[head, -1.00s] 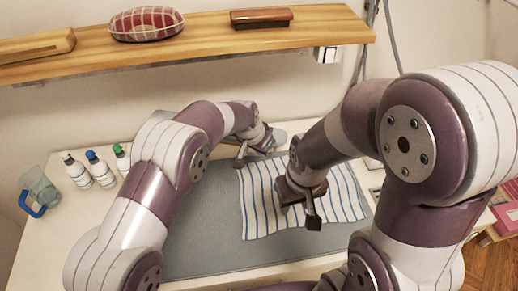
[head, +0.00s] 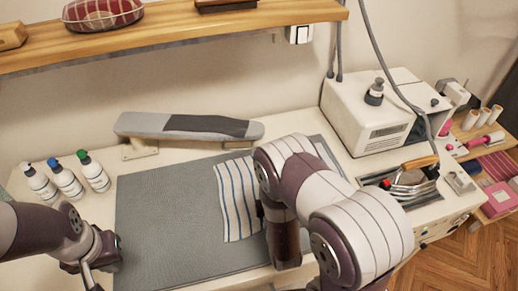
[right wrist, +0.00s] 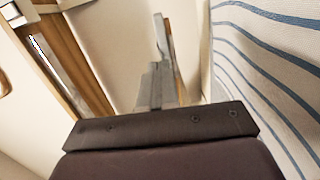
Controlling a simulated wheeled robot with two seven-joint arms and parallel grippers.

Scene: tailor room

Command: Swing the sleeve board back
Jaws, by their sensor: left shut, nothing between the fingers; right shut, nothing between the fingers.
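The sleeve board (head: 190,126) is a long grey padded board with a darker grey right part. It lies level above the back of the table, roughly along the wall, on a pale support (head: 140,149) under its left part.
A striped cloth (head: 236,200) lies on the grey mat (head: 160,215). Several bottles (head: 67,180) stand at the left. A white machine (head: 370,115) and an iron (head: 412,180) are at the right. A wooden shelf (head: 170,35) hangs above the board.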

